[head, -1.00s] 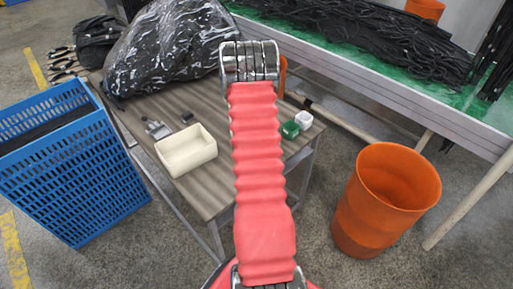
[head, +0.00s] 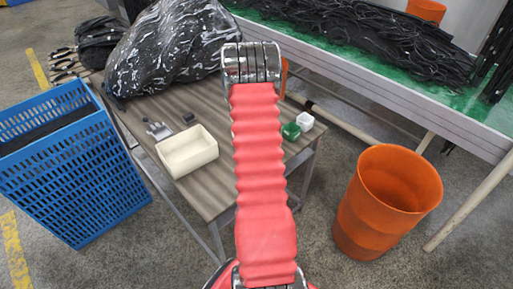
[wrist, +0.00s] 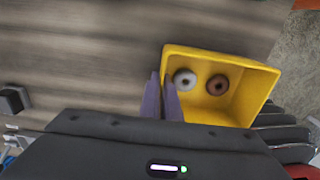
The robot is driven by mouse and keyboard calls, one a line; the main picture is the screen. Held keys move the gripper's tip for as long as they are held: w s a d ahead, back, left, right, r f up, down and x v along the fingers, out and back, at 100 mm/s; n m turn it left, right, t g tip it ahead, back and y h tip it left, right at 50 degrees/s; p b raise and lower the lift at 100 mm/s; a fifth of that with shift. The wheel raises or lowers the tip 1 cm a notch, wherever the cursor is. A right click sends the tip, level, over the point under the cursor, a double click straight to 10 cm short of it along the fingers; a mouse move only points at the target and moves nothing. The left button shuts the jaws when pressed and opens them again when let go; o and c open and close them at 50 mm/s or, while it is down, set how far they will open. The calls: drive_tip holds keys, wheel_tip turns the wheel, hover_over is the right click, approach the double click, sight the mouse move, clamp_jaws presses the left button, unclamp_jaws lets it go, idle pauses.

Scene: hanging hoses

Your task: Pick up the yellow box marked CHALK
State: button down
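No lettering reading CHALK is legible in either view. In the wrist view a yellow open-topped box (wrist: 222,65) stands on the wooden table, with a pale round piece and a brown round piece inside. The two narrow greyish-purple fingers of my gripper (wrist: 162,98) are close together at its left wall. I cannot tell whether they pinch that wall or only overlap it in the picture. In the head view my red-sleeved arm hides my fingers, and I cannot make out the yellow box there.
The wooden table (head: 205,195) carries a cream tray (head: 188,151), a black block (head: 188,118), a grey metal piece (head: 157,130), a green box (head: 290,131), a white box (head: 305,121) and a large black bag (head: 175,45). A blue crate (head: 70,165) and orange bin (head: 388,200) flank it.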

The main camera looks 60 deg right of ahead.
drive_tip(key=shift+r, duration=0.1)
wheel_tip(320, 180, up, 10)
drive_tip(key=shift+f, duration=0.1)
idle(0.5)
